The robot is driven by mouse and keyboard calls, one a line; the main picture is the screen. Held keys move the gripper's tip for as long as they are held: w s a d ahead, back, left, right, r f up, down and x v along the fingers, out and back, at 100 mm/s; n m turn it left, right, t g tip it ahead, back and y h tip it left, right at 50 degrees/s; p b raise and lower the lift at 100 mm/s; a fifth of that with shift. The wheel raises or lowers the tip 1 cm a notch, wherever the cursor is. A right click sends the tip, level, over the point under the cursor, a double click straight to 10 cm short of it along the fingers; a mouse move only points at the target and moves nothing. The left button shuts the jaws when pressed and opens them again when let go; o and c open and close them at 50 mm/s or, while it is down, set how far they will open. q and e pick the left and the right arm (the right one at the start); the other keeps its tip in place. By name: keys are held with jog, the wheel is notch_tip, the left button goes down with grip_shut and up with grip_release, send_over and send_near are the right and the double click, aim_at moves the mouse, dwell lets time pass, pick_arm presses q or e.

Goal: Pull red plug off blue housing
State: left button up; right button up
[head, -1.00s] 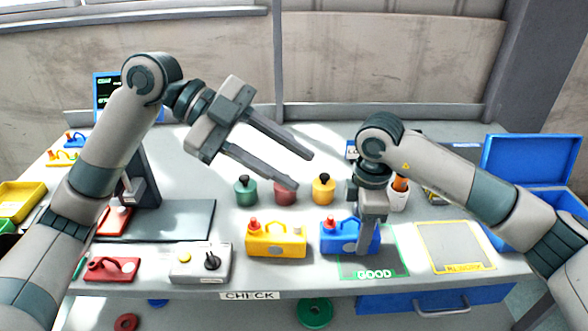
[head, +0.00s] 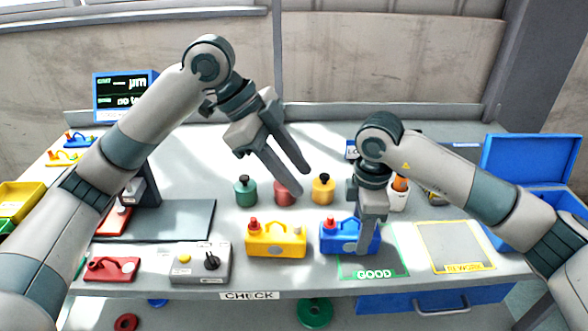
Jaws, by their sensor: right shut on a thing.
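The blue housing (head: 340,240) stands at the front of the table, partly over the left edge of the green GOOD outline. The red plug (head: 326,223) sits on its left top corner. My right gripper (head: 366,245) points down over the right part of the blue housing and is shut on it, hiding part of it. My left gripper (head: 304,184) is open and empty, in the air above the table behind the yellow housing. Its fingers point down and to the right, and it is apart from the red plug.
A yellow housing (head: 275,241) with its own red plug stands just left of the blue one. Green, red and yellow knobbed weights (head: 323,189) stand behind. A grey switch box (head: 200,263) is at front left. The yellow REWORK outline (head: 455,247) is empty.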

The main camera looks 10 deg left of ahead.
aim_at(330, 216)
pick_arm(q)
jog(key=shift+x, duration=5.95)
jog(key=shift+s, duration=0.1)
grip_shut()
